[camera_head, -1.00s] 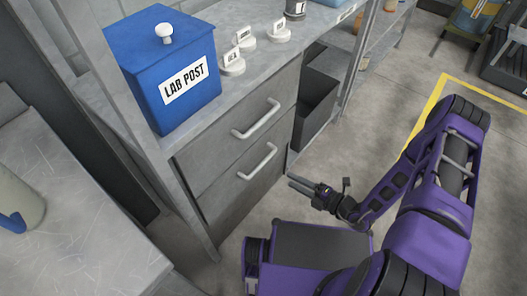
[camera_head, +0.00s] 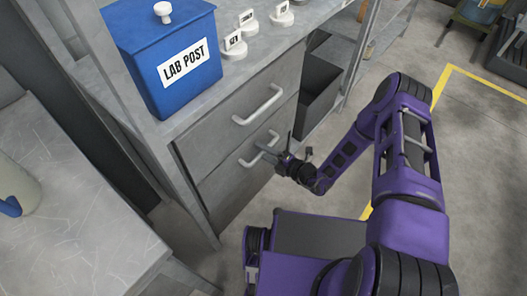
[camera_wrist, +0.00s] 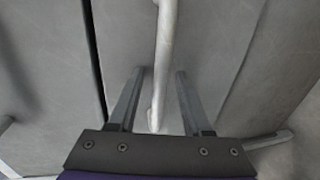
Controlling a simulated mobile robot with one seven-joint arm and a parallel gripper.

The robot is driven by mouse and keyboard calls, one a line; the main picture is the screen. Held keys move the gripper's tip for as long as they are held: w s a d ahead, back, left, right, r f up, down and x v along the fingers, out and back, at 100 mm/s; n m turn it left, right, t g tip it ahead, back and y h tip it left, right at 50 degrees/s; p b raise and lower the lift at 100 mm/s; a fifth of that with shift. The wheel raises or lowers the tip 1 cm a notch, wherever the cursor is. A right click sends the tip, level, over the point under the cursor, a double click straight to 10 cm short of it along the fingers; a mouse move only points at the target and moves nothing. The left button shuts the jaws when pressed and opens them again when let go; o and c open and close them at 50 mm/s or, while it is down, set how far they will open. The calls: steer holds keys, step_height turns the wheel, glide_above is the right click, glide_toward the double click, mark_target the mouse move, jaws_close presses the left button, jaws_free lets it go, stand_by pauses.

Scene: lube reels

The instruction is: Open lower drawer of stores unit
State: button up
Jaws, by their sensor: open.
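The stores unit has two grey drawers. The lower drawer (camera_head: 232,187) is shut, and its light bar handle (camera_head: 250,159) is partly hidden behind my gripper. The upper drawer (camera_head: 220,125) is shut too, with its own bar handle (camera_head: 259,105). My gripper (camera_head: 272,147) is at the right part of the lower handle. In the wrist view my gripper (camera_wrist: 157,82) is open, with one finger on each side of a handle bar (camera_wrist: 166,45). The bar lies between the fingers with gaps on both sides; I cannot tell how deep it sits.
A blue LAB POST box (camera_head: 168,62) and several white label holders (camera_head: 235,45) stand on the unit's top. An open dark bin (camera_head: 318,92) is right of the drawers. A grey table (camera_head: 70,215) is at the left.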

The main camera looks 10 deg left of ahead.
jaws_close()
stand_by(1.4)
